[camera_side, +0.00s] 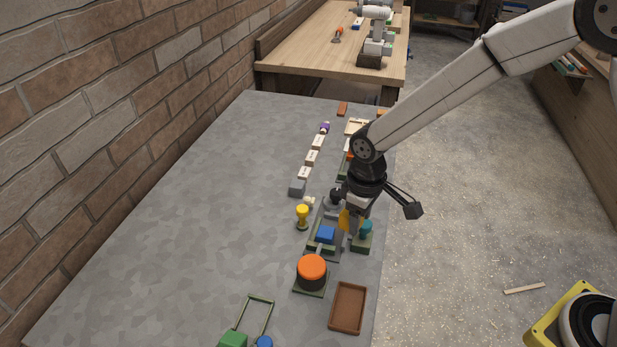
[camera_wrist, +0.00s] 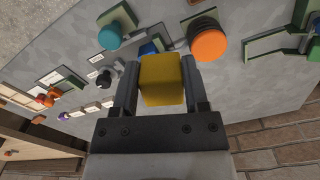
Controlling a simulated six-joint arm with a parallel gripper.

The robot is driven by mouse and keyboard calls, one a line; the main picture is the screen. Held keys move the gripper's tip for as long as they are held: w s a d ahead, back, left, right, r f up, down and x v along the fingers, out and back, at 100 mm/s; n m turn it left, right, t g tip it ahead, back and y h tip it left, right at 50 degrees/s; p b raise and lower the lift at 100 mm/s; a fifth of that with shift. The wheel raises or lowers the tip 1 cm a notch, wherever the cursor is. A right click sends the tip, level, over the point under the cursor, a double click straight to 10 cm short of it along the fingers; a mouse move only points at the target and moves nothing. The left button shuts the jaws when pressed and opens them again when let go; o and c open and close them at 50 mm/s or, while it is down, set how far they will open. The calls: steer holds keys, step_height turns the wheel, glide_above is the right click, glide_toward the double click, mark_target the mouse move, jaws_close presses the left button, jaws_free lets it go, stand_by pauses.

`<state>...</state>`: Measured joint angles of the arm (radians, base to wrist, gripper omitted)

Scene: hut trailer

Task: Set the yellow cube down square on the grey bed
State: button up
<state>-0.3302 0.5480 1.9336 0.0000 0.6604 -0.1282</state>
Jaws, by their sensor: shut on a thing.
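The yellow cube (camera_wrist: 160,80) is between the two fingers of my gripper (camera_wrist: 158,92) in the wrist view, with my gripper shut on it. In the side view, only a sliver of the yellow cube (camera_side: 343,219) shows beside my gripper (camera_side: 347,216), which hides the rest. A grey plate (camera_side: 322,255), which looks like the grey bed, lies below and beside my gripper, with a blue block (camera_side: 325,234) on it. The cube looks held above the plate; the gap is hard to judge. The cube hides part of the blue block (camera_wrist: 148,49) in the wrist view.
A large orange button (camera_side: 312,267) stands in front of the plate. A teal knob (camera_side: 366,228) is close on the right, and a yellow knob (camera_side: 302,213) on the left. A brown tray (camera_side: 347,307) lies near the front. The left of the grey table (camera_side: 170,235) is clear.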

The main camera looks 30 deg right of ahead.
steer(key=s+a+f+n, duration=0.1)
steer(key=s+a+n, duration=0.2)
steer(key=a, duration=0.8)
steer(key=shift+f+n, duration=0.4)
steer(key=shift+n, duration=0.2)
steer(key=w+a+f, duration=0.2)
steer(key=w, duration=0.1)
steer(key=w+a+f, duration=0.1)
steer(key=w+f, duration=0.2)
steer(key=w, duration=0.1)
steer(key=w+a+f, duration=0.2)
steer(key=w+f, duration=0.1)
steer(key=w, duration=0.1)
steer(key=shift+a, duration=0.3)
steer(key=shift+w+a+f, duration=0.25)
steer(key=shift+w+f, duration=0.15)
steer(key=shift+f, duration=0.15)
steer(key=shift+w+a+f, duration=0.1)
steer(key=shift+w+f, duration=0.15)
steer(key=shift+f, duration=0.15)
steer(key=shift+w+f, duration=0.1)
steer(key=shift+f, duration=1.25)
